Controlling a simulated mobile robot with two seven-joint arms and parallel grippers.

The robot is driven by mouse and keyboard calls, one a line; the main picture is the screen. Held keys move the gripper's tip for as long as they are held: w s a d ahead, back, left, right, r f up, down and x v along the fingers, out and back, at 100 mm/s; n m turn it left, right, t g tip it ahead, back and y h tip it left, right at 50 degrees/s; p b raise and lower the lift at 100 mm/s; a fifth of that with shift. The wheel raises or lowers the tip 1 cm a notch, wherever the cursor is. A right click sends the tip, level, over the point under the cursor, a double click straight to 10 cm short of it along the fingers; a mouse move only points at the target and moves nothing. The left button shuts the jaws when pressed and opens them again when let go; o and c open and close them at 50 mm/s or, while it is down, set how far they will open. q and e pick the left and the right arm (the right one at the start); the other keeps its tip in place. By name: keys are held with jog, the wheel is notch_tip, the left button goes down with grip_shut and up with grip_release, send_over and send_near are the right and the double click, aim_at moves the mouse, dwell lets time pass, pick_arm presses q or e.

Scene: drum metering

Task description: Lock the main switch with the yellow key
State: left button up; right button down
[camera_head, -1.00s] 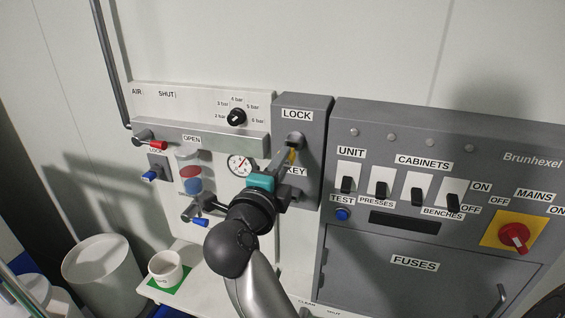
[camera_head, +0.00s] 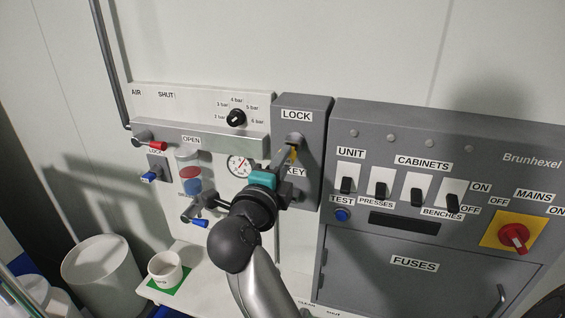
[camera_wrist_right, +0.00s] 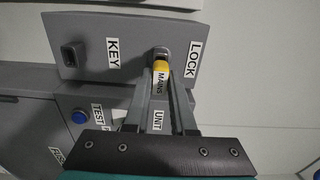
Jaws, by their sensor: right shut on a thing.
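The yellow key (camera_head: 293,153) is at the lock cylinder on the grey LOCK box (camera_head: 313,134). My right gripper (camera_head: 287,160) is shut on it. In the right wrist view, the key (camera_wrist_right: 161,67) sits between the fingertips, against the round metal lock (camera_wrist_right: 160,52); how deep it goes in is hidden. A tag reading MAINS (camera_wrist_right: 160,82) shows below its yellow head. The main switch (camera_head: 513,237) is a red knob on a yellow plate at the far right. My left gripper is not in view.
A dark holder (camera_wrist_right: 74,54) stands by the KEY label. Right of the LOCK box is the grey cabinet (camera_head: 470,142) with several rocker switches. To the left are a pressure gauge (camera_head: 239,165) and valves with red and blue handles. A white cup (camera_head: 165,268) stands below.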

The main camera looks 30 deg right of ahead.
jog(key=shift+x, duration=1.15)
jog(key=c, duration=0.7)
grip_release()
